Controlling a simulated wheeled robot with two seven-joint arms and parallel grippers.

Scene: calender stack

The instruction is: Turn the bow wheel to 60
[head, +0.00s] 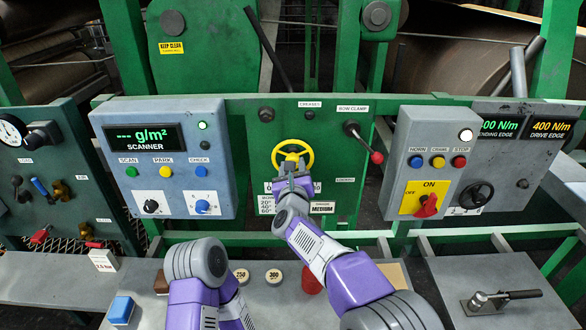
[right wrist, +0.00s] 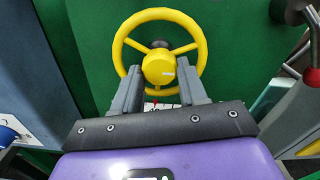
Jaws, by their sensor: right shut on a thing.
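The yellow bow wheel (head: 284,146) is on the green panel in the middle of the head view. It has a round rim, spokes and a yellow hub. It fills the upper middle of the right wrist view (right wrist: 158,68). My right gripper (head: 293,178) is at the wheel's lower side, its fingers (right wrist: 158,92) to either side of the hub, shut on the wheel. A small plate with 20, 40 and 60 (head: 266,206) is below the wheel. The wheel's own scale is mostly hidden behind my gripper, so its setting cannot be read. My left gripper is out of view.
A red-knobbed bow clamp lever (head: 362,143) is right of the wheel. The scanner box (head: 165,165) stands left and the ON switch box (head: 428,160) right. Round weights (head: 273,276) and a red object (head: 311,280) are on the bench below.

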